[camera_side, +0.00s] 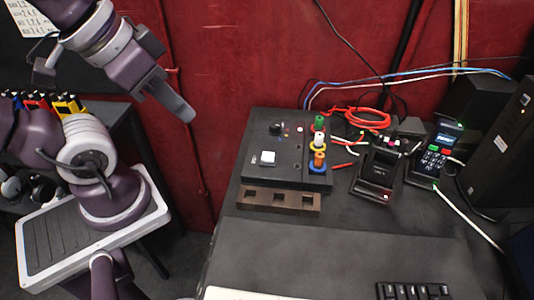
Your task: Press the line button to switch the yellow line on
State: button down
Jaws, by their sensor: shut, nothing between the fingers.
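A dark control box (262,180) lies on the table. A white square button (263,158) stands on its left part, with a black knob (276,129) behind it. I cannot read a label that tells which one is the line button. No yellow line that is plainly lit shows on the box. My gripper (187,114) is at the upper left, shut and empty, its fingers pointing down and right. It is in the air, left of the box and clear of the button.
Green, white and orange posts (319,143) stand at the box's right edge. A brown block with square holes (278,199) lies in front. Red cable (367,118), a black device (376,178) and a keypad terminal (440,150) are to the right. The front tabletop is mostly bare.

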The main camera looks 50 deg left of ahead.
dwell(0.4)
jog(key=m+g+y, duration=0.5)
jog(key=m+y, duration=0.4)
jog(key=m, duration=0.1)
send_over(271, 158)
notch_tip(271, 158, down, 7)
jog(key=shift+f, duration=0.2)
jog(key=shift+f, duration=4.45)
jog(key=shift+f, duration=0.4)
